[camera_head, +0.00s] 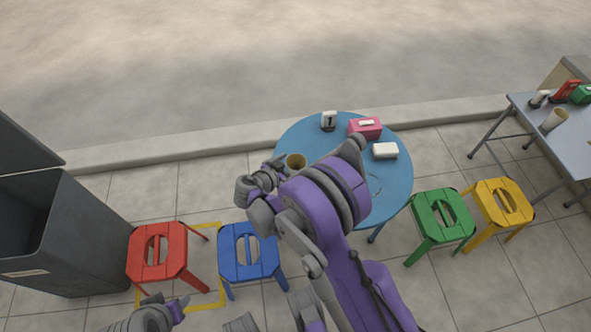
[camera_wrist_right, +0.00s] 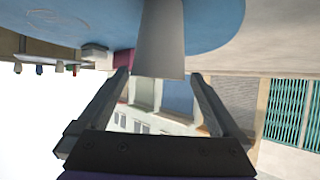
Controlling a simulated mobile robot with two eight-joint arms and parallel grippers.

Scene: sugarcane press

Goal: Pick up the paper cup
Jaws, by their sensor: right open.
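The paper cup (camera_head: 296,161) stands on the left side of the round blue table (camera_head: 318,136), its brownish inside showing from above. In the right wrist view the pale cup (camera_wrist_right: 160,38) appears upside down, its wider end between the fingertips in the picture. My right gripper (camera_head: 275,169) is open beside the cup, on its left in the head view. Its two fingers (camera_wrist_right: 159,75) are spread on either side of the cup's end; I cannot tell whether they touch it. My left gripper (camera_head: 172,309) is only partly in view at the bottom left.
The table also holds a black-and-white item (camera_head: 329,121), a pink box (camera_head: 365,128) and a white block (camera_head: 385,150). Red (camera_head: 157,254), blue (camera_head: 248,254), green (camera_head: 443,217) and yellow (camera_head: 498,204) stools stand around. A dark bin (camera_head: 85,235) is at left, a grey table (camera_head: 560,140) at right.

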